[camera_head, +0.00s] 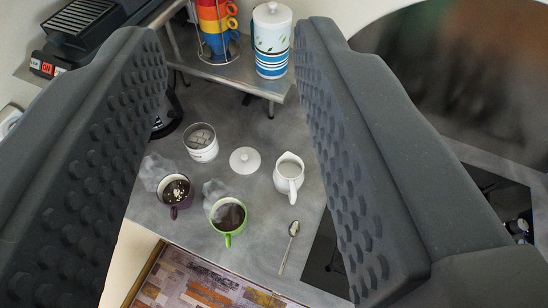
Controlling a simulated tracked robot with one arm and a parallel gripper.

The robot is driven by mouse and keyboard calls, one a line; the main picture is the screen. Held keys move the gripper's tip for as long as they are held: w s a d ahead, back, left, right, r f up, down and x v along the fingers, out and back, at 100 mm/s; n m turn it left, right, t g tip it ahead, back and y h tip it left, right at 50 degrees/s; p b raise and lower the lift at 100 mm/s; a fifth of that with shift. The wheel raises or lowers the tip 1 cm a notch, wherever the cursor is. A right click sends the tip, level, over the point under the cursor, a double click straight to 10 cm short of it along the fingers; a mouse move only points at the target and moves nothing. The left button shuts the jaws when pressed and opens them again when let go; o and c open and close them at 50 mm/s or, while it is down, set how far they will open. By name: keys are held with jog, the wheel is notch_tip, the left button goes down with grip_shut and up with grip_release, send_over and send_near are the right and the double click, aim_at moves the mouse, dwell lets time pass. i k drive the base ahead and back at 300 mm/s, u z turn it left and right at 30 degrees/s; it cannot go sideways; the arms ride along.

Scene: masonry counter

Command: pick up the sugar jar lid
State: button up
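The sugar jar lid (245,160) is a small white disc with a knob on top. It lies on the grey counter between the sugar jar and the white creamer. The sugar jar (201,143) is a white open container to the left of the lid, with pale contents showing. My gripper (230,95) is open and empty. Its two dark studded fingers frame the view at left and right. The lid shows in the gap between them, farther off and below, and neither finger touches it.
A white creamer (289,177), a dark mug (175,191), a green mug (228,216) and a spoon (288,246) surround the lid. A raised shelf (225,72) holds a white canister (272,42) and stacked coloured cups (216,27). A black coffee machine (85,28) stands upper left.

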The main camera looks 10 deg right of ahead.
aim_at(244, 160)
jog(key=z, duration=2.25)
jog(key=k, duration=1.55)
jog(key=u, duration=1.7)
jog(key=i, duration=1.65)
